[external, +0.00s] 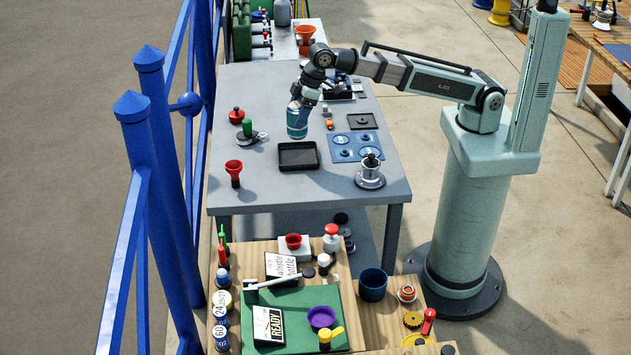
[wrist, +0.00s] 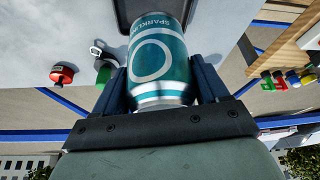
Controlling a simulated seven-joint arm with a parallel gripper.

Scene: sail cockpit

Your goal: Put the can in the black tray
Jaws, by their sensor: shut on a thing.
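The can (external: 297,122) is teal with a silver rim and pale lettering. My gripper (external: 304,103) is shut on it and holds it upright in the external view, just behind the black tray. In the wrist view the can (wrist: 160,60) sits between the two fingers of my gripper (wrist: 160,88). The black tray (external: 298,167) lies empty on the grey table, in front of the can. Part of the tray (wrist: 122,14) shows behind the can in the wrist view; the can hides much of it. Whether the can touches the table is hard to tell.
A blue mat with round pads (external: 343,153) lies right of the tray, with a metal pot-like item (external: 370,172) in front. A smaller dark tray (external: 362,122) is behind the mat. A green item (external: 250,133), red item (external: 237,116) and red funnel (external: 234,170) stand left.

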